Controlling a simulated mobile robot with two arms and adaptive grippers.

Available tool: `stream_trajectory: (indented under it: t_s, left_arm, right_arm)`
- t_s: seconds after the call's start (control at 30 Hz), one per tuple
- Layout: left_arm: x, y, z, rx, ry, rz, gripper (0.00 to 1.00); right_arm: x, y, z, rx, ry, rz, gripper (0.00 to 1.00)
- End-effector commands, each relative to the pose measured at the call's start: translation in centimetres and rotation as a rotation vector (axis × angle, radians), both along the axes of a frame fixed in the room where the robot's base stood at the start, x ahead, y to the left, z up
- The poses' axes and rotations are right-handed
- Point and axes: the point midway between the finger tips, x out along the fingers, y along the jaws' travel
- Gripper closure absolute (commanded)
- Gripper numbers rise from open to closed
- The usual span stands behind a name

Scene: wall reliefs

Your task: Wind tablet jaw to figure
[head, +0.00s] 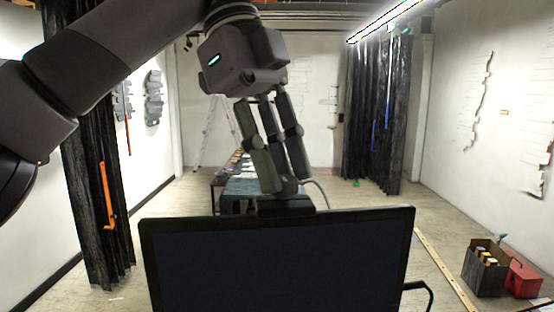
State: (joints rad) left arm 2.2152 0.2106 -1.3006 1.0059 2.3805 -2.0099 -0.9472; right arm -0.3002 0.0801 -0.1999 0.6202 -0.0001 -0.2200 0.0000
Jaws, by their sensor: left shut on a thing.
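A dark flat tablet (275,262) stands upright in the near foreground of the head view, with its screen facing me. A black jaw block (286,205) sits at the middle of its top edge. A small grey knob (288,190) shows on top of the block, mostly hidden by the fingers. My left gripper (286,184) comes down from above and is shut on the knob. No figure or scale is readable on the jaw from here. My right gripper is not in view.
A table (232,188) with small items stands behind the tablet. A dark box (484,268) and a red case (523,277) are on the floor at right. Dark curtains (372,120) hang at the back, and a ladder (215,130) leans behind. Floor left of the tablet is clear.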

Motion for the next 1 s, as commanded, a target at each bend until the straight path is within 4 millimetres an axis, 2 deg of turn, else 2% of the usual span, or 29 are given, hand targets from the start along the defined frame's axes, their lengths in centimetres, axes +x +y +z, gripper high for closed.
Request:
stream_trajectory:
  t_s: [0.37,0.4,0.7,1.0]
  left_arm:
    - [0.03,0.02,0.1,-0.001,-0.002,-0.003,1.0]
    - [0.02,0.02,0.09,-0.001,-0.002,-0.003,0.74]
    - [0.02,0.01,0.04,-0.001,-0.001,-0.003,0.55]
    - [0.01,0.0,0.0,0.0,0.0,-0.003,0.55]
  right_arm:
    - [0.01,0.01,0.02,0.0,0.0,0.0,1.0]
    - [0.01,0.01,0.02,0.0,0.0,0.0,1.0]
    - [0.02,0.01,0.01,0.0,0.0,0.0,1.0]
    - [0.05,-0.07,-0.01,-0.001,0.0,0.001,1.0]
